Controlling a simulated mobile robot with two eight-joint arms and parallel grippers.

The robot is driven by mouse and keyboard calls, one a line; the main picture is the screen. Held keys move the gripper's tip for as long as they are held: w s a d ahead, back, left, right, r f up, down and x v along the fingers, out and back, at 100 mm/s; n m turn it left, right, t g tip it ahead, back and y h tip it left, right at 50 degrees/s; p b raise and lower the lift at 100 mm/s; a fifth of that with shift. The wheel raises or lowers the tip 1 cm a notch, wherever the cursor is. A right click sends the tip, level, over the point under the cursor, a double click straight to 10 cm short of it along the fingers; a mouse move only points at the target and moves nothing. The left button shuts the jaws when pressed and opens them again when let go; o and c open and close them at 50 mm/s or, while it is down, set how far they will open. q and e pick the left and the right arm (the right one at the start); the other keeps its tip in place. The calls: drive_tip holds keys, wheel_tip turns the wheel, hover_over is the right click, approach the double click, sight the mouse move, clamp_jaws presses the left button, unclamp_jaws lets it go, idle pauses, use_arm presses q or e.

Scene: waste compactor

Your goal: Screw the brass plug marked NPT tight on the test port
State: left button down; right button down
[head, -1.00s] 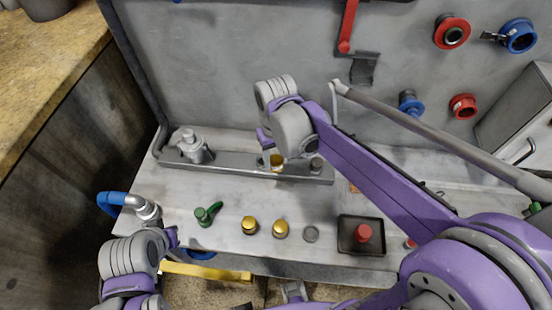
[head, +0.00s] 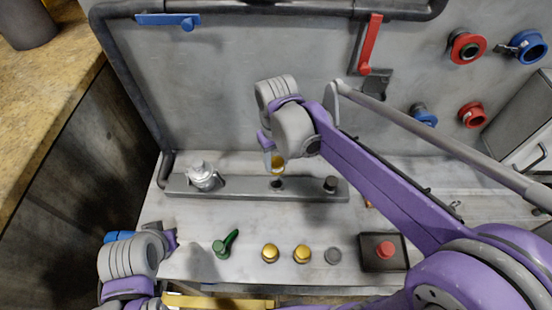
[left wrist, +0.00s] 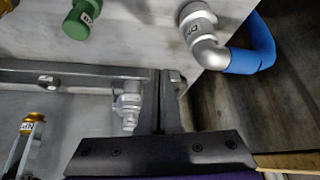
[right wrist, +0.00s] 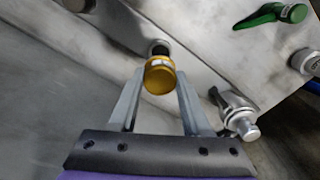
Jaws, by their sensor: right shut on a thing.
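The brass plug (head: 278,162) is between the fingers of my right gripper (head: 273,158). Its NPT mark faces the left wrist view (left wrist: 30,126). In the right wrist view the plug (right wrist: 160,78) sits between both fingertips (right wrist: 160,82). The test port (head: 276,183) is a dark opening on the grey rail; the plug is above it, with a visible gap. The port also shows behind the plug in the right wrist view (right wrist: 158,48). My left gripper (head: 170,239) is empty at the left; its fingers look together in the left wrist view (left wrist: 163,80).
In front are a green-handled valve (head: 225,244), two more brass plugs (head: 270,253) (head: 302,254), a grey disc (head: 333,256) and a black tray (head: 400,262) with a red knob.

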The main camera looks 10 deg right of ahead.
use_arm(q)
drive_tip(key=shift+f, duration=0.1)
